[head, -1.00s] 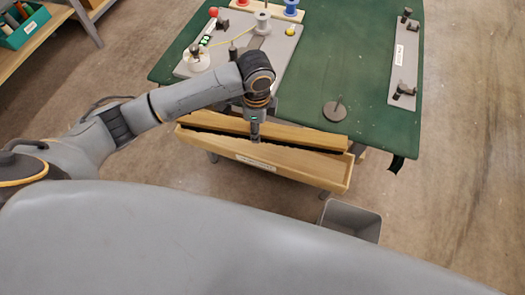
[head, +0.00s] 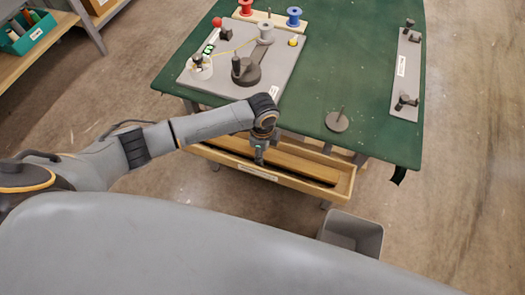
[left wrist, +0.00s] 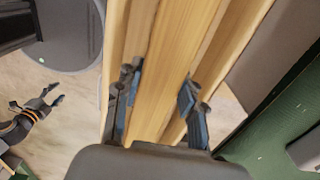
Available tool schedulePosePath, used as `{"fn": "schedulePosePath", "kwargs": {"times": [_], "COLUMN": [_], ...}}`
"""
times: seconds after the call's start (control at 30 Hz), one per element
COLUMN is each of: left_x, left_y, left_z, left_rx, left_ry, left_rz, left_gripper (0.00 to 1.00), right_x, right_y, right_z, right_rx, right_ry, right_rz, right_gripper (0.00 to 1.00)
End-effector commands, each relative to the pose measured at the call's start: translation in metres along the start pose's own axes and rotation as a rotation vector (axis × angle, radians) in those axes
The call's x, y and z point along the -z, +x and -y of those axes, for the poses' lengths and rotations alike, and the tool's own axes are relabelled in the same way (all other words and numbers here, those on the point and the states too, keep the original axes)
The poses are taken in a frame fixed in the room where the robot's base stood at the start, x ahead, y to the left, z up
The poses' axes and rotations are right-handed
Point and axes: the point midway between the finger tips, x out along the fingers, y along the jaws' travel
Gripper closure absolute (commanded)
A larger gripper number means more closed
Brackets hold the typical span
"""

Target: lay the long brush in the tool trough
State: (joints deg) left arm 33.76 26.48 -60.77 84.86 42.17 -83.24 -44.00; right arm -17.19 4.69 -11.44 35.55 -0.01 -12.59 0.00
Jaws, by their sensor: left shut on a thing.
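The long brush (head: 302,162) is a pale wooden bar with a dark bristle strip. In the head view it lies lengthwise within the outline of the wooden tool trough (head: 345,185), which hangs along the table's near edge. I cannot tell whether it touches the trough floor. My left gripper (head: 260,160) points down at the brush's middle and is shut on it. In the left wrist view the fingers (left wrist: 157,98) stand either side of the wooden bar. My right gripper (left wrist: 54,95) shows only there, at the left, open and empty, away from the trough.
The green table (head: 375,130) carries a grey board (head: 205,85) with spools, a round dark weight with a pin (head: 337,122), and a grey plate (head: 405,75) at the right. A grey bin (head: 350,235) stands on the floor below the trough's right end. A shelf is at far left.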

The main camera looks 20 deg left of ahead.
Motion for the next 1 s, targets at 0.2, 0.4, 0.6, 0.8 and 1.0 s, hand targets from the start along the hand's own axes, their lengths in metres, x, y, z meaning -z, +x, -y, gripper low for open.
{"fn": "schedulePosePath", "kwargs": {"times": [0.2, 0.4, 0.6, 0.8, 1.0], "left_x": [0.0, 0.0, 0.0, 0.0, 0.0], "left_y": [-0.001, 0.001, 0.001, -0.014, -0.055], "left_z": [0.001, 0.0, 0.0, 0.001, 0.002], "left_rx": [0.002, 0.001, 0.001, 0.003, 0.005], "left_ry": [0.0, 0.0, 0.0, 0.0, 0.001], "left_rz": [-0.001, 0.0, 0.0, -0.001, -0.002], "left_gripper": [0.86, 0.51, 0.51, 0.51, 0.51], "right_x": [0.0, 0.001, 0.001, 0.001, 0.001], "right_y": [0.0, 0.001, 0.001, 0.0, 0.0], "right_z": [0.0, 0.0, 0.001, 0.003, 0.003], "right_rx": [0.0, 0.0, 0.001, 0.003, 0.004], "right_ry": [0.0, 0.0, 0.0, 0.001, 0.001], "right_rz": [-0.001, -0.001, -0.001, -0.001, -0.001], "right_gripper": [0.46, 0.46, 0.46, 0.46, 0.46]}}
